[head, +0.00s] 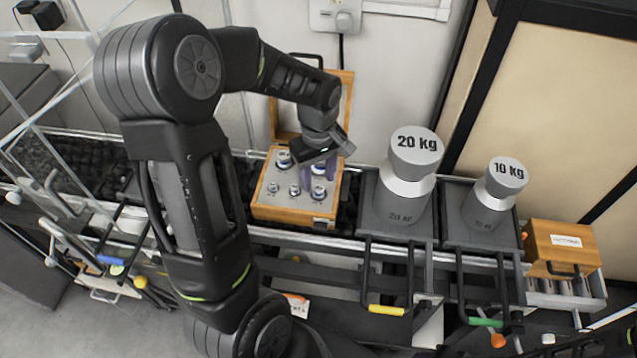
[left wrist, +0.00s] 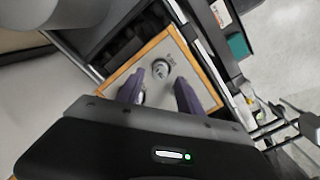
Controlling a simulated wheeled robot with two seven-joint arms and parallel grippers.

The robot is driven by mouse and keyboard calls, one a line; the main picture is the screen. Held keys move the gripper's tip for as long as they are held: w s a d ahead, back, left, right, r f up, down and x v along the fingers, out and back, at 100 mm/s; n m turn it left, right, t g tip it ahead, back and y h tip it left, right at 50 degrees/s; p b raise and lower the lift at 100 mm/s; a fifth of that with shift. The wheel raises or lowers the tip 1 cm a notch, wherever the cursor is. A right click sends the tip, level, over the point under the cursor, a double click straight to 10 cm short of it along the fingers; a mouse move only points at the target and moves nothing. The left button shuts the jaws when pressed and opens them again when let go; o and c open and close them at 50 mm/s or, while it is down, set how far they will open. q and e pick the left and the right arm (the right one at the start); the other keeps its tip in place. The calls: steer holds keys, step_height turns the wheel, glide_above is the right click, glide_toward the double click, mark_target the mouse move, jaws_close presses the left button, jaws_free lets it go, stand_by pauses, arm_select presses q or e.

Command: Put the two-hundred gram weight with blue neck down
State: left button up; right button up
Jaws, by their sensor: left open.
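An open wooden box (head: 290,214) with a light panel holds several small silver weights. One weight with a dark bluish neck (head: 318,192) stands upright near its front right corner. Another weight (head: 318,168) is partly behind my fingers. The neck colours are too small to tell surely, and I cannot read the gram marks. My left gripper (head: 319,178) points down over the right part of the box, its purple fingers open. In the left wrist view, a silver weight (left wrist: 161,69) shows between and just beyond the fingertips (left wrist: 160,80). Another is partly hidden by the left finger.
A large 20 kg weight (head: 407,170) and a 10 kg weight (head: 497,190) stand on dark trays right of the box. A closed wooden box (head: 562,246) is at the far right. The raised lid (head: 347,95) stands behind my gripper, close to it.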

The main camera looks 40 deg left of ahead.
mark_target(317, 188)
arm_select(q)
step_height(317, 188, up, 5)
steer(key=shift+a+f, duration=0.1)
steer(key=shift+f, duration=0.1)
steer(key=shift+o, duration=0.5)
steer(key=shift+s+f, duration=0.1)
